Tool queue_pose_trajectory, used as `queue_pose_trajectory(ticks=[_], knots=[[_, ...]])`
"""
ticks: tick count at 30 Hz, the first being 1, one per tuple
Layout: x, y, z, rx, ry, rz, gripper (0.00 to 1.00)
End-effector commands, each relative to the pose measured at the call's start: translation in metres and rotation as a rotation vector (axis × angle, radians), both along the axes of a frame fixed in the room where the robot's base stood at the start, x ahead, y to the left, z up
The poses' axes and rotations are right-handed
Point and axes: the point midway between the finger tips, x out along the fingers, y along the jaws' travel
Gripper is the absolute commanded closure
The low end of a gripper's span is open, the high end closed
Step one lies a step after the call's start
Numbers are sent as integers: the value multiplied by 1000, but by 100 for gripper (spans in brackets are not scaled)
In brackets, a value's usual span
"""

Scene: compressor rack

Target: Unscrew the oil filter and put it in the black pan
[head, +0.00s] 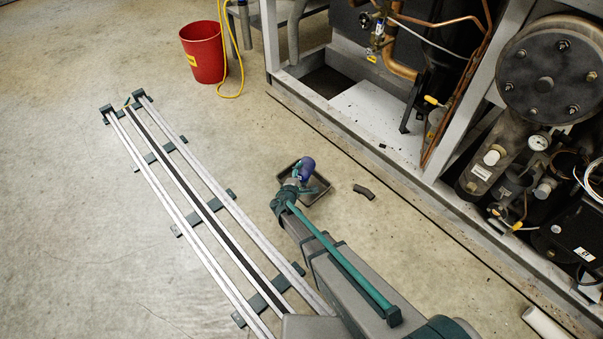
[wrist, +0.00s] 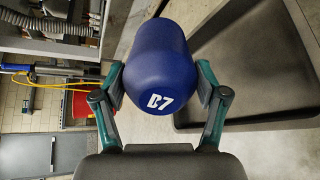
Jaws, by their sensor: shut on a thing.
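The oil filter is a blue cylinder (wrist: 160,62) with a white mark, held between the two fingers of my gripper (wrist: 160,88) in the wrist view. In the head view the blue filter (head: 306,169) shows at the end of my arm, over or beside the black pan (head: 318,192). My gripper (head: 299,180) is shut on it there, partly hidden by my own wrist. The pan (wrist: 240,122) fills the right of the wrist view, with its rim beside the filter. The filter appears to be above the pan floor; its exact height is hard to tell.
A dark curved piece (head: 363,191) lies on the floor right of the pan. The compressor rack (head: 480,225) stands at the right. A red bucket (head: 203,52) with a yellow cord is at the back. My rail runs along the left; floor around the pan is mostly clear.

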Motion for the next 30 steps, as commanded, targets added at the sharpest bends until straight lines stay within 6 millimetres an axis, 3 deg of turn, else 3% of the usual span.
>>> queue_pose_trajectory(ticks=[15, 30], knots=[[0, 0, -47, -2, -2, 0, 56], [0, 0, -54, -2, -2, 0, 56]])
